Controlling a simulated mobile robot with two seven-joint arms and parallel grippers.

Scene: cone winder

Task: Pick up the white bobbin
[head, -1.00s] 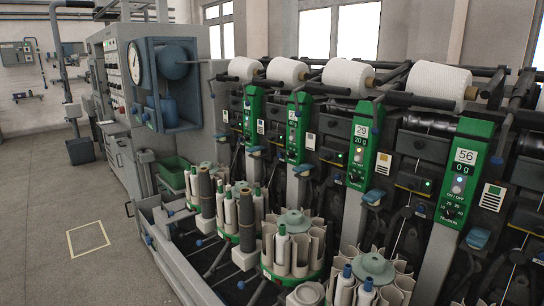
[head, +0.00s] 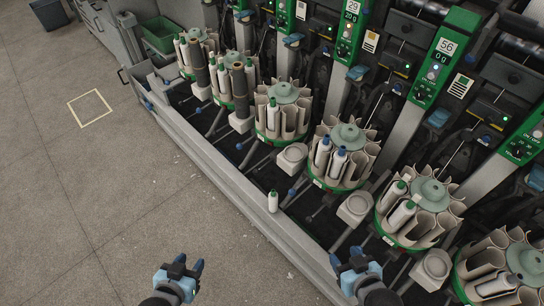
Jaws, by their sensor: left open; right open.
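A white bobbin with a green tip (head: 273,202) stands alone and upright in the grey trough at the machine's front. Other white bobbins sit in the round magazines: a pair with blue tips (head: 338,163) in the middle one, green-tipped ones (head: 402,216) to the right, and one (head: 273,116) in a magazine further left. My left gripper (head: 190,264) is open and empty, low in the picture, left of and nearer than the lone bobbin. My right gripper (head: 346,258) is open and empty, to the right of and nearer than it. Neither touches a bobbin.
The trough's raised front edge (head: 222,172) runs diagonally between the floor and the magazines. A grey holder (head: 292,157) and thin rods stand close behind the lone bobbin. A green bin (head: 158,35) is at the upper left.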

